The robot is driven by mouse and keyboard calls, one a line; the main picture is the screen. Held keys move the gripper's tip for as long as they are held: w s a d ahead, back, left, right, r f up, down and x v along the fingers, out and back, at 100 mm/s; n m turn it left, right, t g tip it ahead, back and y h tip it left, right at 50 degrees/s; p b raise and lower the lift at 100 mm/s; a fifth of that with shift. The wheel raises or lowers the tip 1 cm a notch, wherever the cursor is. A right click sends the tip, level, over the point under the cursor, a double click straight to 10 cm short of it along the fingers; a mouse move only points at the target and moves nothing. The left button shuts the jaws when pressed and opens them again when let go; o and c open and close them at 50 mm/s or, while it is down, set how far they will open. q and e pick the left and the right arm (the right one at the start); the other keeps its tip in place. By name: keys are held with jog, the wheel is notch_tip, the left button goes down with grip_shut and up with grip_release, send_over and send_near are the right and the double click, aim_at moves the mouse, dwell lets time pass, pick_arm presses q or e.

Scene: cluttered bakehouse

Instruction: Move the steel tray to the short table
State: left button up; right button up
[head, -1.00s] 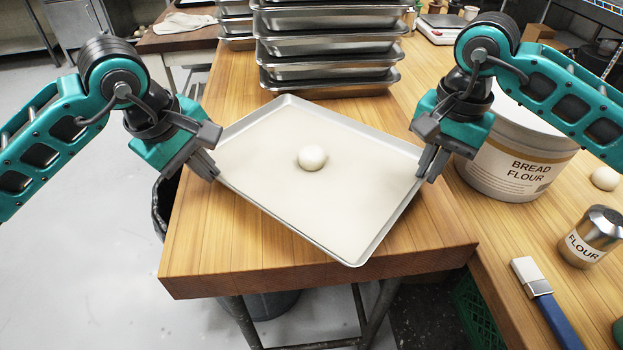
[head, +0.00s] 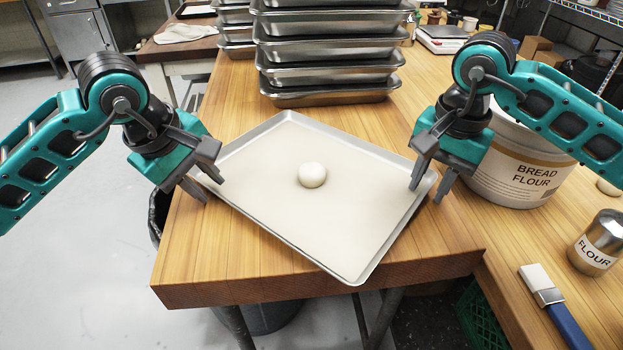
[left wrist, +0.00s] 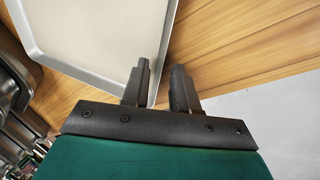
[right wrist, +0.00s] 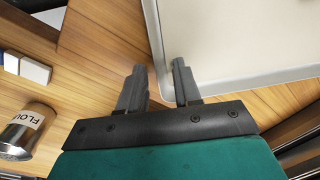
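The steel tray (head: 290,228) is a shallow rectangular sheet pan lying turned at an angle on a wooden table (head: 215,268). A round white dough ball (head: 312,174) sits on it near the middle. My left gripper (head: 211,190) is open at the tray's left corner. In the left wrist view, the tray rim (left wrist: 166,45) runs between its parted fingers. My right gripper (head: 425,194) is open at the tray's right corner. In the right wrist view, the rim (right wrist: 155,40) also passes between the spread fingers. I cannot tell whether any finger touches the rim.
A stack of steel pans (head: 330,75) stands behind the tray. To the right are a bread flour tub (head: 515,165), a flour shaker (head: 597,243) and a brush (head: 550,305). A darker table with a white cloth (head: 183,32) is at the back left.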

jog(key=shift+r, duration=0.15)
pick_arm(q)
jog(key=v, duration=1.1)
jog(key=shift+r, duration=0.35)
pick_arm(e)
notch_tip(320, 180, up, 12)
jog(key=shift+s+d, duration=0.3)
jog(key=shift+d, duration=0.05)
pick_arm(q)
jog(key=shift+s+a, duration=0.1)
pick_arm(e)
jog(key=shift+f, duration=0.2)
